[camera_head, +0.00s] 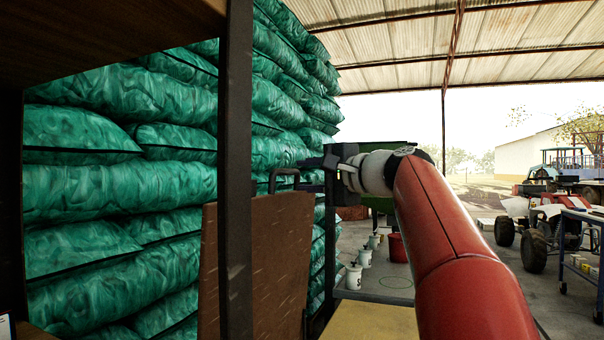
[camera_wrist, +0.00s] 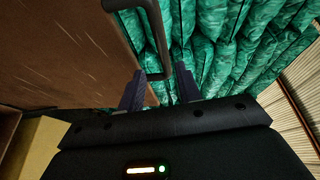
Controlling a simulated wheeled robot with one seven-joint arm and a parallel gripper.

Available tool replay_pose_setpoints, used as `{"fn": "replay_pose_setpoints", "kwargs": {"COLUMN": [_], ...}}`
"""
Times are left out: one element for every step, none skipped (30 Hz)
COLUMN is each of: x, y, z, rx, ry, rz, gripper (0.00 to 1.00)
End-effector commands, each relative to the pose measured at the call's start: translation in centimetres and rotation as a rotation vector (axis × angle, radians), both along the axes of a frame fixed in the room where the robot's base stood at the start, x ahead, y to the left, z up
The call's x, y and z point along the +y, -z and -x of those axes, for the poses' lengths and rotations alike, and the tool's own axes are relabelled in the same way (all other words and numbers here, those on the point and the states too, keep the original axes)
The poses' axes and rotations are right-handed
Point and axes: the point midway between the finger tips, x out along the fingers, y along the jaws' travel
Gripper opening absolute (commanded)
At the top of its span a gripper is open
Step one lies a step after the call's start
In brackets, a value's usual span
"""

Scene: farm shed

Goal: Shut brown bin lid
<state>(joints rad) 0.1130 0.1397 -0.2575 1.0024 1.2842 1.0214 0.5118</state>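The brown lid (camera_head: 268,265) stands raised, nearly upright, left of centre in the head view, partly behind a dark post. It also fills the upper left of the wrist view (camera_wrist: 65,55). A dark bar handle (camera_head: 284,172) sticks out from its upper edge; in the wrist view the handle (camera_wrist: 157,30) runs down between the fingers. My gripper (camera_head: 308,163) is at the handle's height, just right of it. In the wrist view my gripper (camera_wrist: 158,73) is open, with one finger on each side of the handle. I cannot tell whether either finger touches it.
Green sacks (camera_head: 120,190) are stacked high behind the lid. A dark post (camera_head: 236,150) stands in front of it. A yellowish flat surface (camera_head: 370,322) lies below my arm. White pots (camera_head: 354,276) and a red bucket (camera_head: 397,247) stand beyond. A tractor (camera_head: 545,225) is at right.

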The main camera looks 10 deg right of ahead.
Motion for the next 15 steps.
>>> {"fn": "replay_pose_setpoints", "kwargs": {"x": [0.4,0.6,0.8,0.9,1.0,1.1,1.2,1.2,1.2,1.2,1.2,1.2,1.2,1.2,1.2], "y": [-0.1,0.0,0.0,0.0,0.0,0.0,0.0,0.0,0.0,0.0,0.1,0.1,0.1,0.1,0.1], "z": [-0.6,-0.9,-1.2,-1.4,-1.5,-1.6,-1.7,-1.7,-1.8,-1.8,-1.8,-1.8,-1.8,-1.8,-1.8], "rx": [0.001,0.001,0.001,-0.001,-0.001,-0.001,-0.001,-0.001,-0.001,-0.001,-0.001,-0.001,-0.001,-0.001,-0.001], "ry": [-0.002,-0.001,-0.001,0.000,0.000,0.000,0.000,0.000,0.000,0.000,0.000,0.000,0.000,0.001,0.001], "rz": [0.001,0.001,0.001,0.001,0.001,0.001,0.001,0.001,0.001,0.001,0.001,0.001,0.001,0.001,0.001], "gripper": [0.34,0.34,0.34,0.34,0.34,0.34,0.34,0.34,0.34,0.34,0.34,0.34,0.34,0.34,0.32]}}
